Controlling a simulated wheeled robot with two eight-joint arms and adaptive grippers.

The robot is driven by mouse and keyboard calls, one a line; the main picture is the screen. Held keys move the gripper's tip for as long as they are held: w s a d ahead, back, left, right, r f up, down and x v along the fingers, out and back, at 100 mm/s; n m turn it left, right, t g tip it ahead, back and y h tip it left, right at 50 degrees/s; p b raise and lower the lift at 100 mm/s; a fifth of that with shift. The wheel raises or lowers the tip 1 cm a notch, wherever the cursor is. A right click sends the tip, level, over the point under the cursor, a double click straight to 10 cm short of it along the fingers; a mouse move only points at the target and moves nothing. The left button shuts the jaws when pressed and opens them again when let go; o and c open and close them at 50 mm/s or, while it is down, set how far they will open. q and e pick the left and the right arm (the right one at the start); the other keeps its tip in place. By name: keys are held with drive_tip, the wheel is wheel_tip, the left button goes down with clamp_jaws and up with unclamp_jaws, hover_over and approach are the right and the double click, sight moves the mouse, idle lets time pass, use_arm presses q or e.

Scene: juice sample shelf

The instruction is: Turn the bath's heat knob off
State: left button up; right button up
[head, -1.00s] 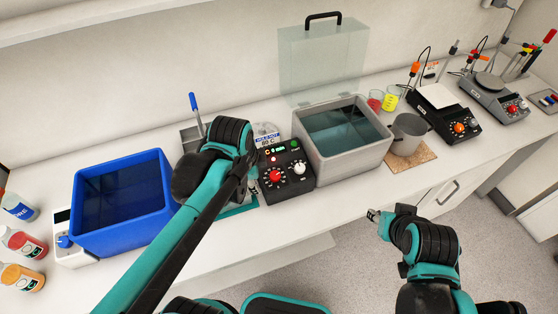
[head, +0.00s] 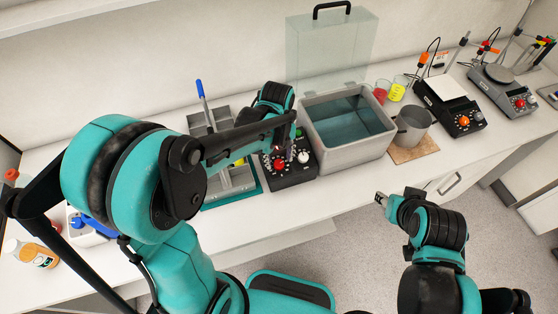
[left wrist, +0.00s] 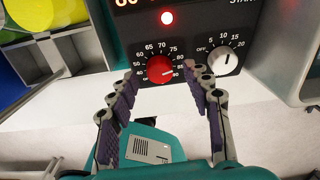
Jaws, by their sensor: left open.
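The bath's black control box (head: 292,176) stands left of the grey water bath (head: 350,155). A red lamp (left wrist: 167,18) glows above. My left gripper (left wrist: 161,74) is open, its fingertips at either side of the red knob; contact is unclear. My right gripper (head: 381,198) is away in front of the counter, its jaws too small to judge.
A clear lid (head: 330,50) stands upright behind the bath. A grey tray with a blue-handled tool (head: 201,90) is left of the box. A metal beaker (head: 412,126) and a hotplate (head: 452,115) stand to the right. The counter's front strip is clear.

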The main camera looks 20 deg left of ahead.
use_arm(q)
drive_tip(key=shift+f, duration=0.7)
clamp_jaws()
